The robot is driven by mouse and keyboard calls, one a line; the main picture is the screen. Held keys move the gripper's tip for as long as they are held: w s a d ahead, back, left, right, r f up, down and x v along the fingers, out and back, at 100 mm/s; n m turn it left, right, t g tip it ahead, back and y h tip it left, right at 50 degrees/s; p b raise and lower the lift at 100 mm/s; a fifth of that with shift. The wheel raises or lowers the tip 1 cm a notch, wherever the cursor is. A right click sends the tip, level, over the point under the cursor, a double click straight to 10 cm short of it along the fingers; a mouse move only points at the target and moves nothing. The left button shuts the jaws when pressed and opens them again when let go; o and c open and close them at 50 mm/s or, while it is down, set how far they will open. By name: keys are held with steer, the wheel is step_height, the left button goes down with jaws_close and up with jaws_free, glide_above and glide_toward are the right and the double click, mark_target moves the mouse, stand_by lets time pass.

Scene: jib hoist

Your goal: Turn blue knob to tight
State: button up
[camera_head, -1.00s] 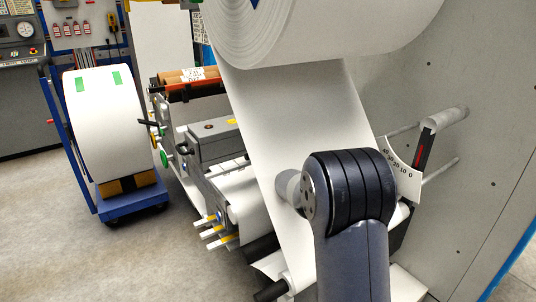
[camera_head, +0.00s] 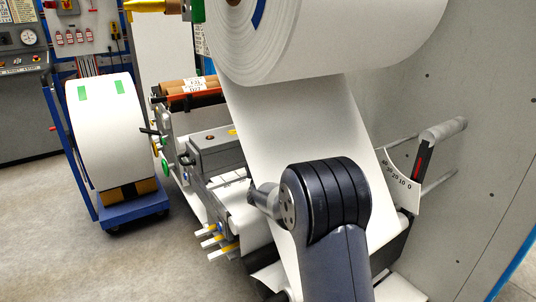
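No blue knob can be made out for certain. A tiny blue spot (camera_head: 220,228) shows beside the white-and-yellow handles (camera_head: 215,240) on the machine's lower front, too small to identify. My dark arm joint and a grey arm part jutting left from it stand in front of the hanging white web (camera_head: 300,120). No gripper fingers can be made out, so their opening and anything held are hidden.
A large white roll (camera_head: 345,35) hangs overhead. A curved scale (camera_head: 402,180) with a red mark and a bar (camera_head: 445,130) stick out from the grey wall panel (camera_head: 490,140). A blue cart (camera_head: 132,208) carries another roll at left. The floor (camera_head: 60,230) before it is clear.

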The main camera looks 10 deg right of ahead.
steer(key=shift+r, duration=0.1)
steer(key=o, duration=1)
steer(key=v, duration=1)
steer(key=shift+s+a+p, duration=0.2)
steer(key=shift+s+p, duration=0.15)
